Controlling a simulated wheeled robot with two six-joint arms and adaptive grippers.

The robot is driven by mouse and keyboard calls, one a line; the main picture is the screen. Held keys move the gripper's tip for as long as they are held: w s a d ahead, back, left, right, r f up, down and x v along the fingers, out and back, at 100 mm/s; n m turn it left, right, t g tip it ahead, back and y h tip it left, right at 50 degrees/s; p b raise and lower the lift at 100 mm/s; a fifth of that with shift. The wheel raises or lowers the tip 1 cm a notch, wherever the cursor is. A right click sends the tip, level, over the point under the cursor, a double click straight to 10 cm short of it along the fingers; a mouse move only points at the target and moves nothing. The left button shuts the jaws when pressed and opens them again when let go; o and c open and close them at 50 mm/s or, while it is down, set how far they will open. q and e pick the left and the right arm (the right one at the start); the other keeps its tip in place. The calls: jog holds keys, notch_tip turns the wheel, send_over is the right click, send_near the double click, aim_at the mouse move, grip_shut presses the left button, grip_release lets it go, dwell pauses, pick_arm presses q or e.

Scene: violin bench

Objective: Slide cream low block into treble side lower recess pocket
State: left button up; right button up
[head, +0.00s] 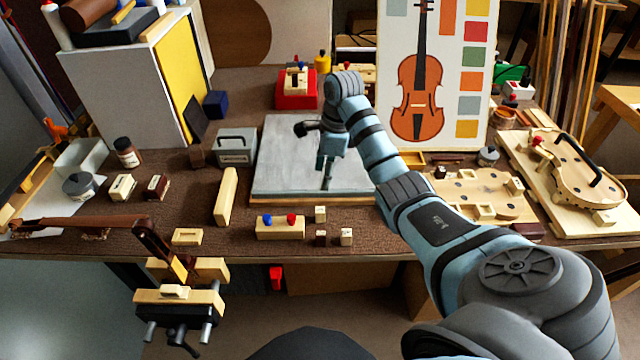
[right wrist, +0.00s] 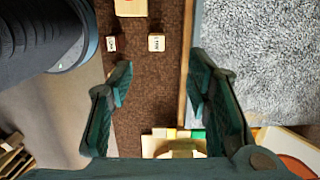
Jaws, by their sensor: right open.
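Two small cream blocks stand near the front table edge in the head view, one behind (head: 320,213) and one in front to the right (head: 346,236). A small dark block (head: 320,237) is beside them. I cannot tell which cream block is the low one. The right wrist view shows a cream block (right wrist: 156,42) and the dark block (right wrist: 112,43), with lettering too small to read. My right gripper (right wrist: 160,80) is open and empty; it hangs over the grey board's front part in the head view (head: 326,182). The violin plate (head: 440,181) with framed pockets lies right, partly behind my arm. My left gripper is out of view.
The grey board (head: 275,160) fills the table's middle. A cream holder (head: 280,228) with blue and red knobs is left of the blocks. A violin body (head: 580,185) lies on a board far right. A clamp (head: 180,310) sticks out at the front left.

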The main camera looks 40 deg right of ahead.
aim_at(320, 209)
jog(key=f+b, duration=0.9)
jog(key=shift+w+a+f, duration=0.2)
jog(key=shift+a+f, duration=0.2)
jog(key=f, duration=0.1)
jog(key=f+b, duration=0.1)
jog(key=f, duration=0.2)
jog(key=shift+a+f+b, duration=0.2)
jog(key=shift+a+b, duration=0.05)
jog(key=shift+b, duration=0.15)
jog(key=c, duration=0.8)
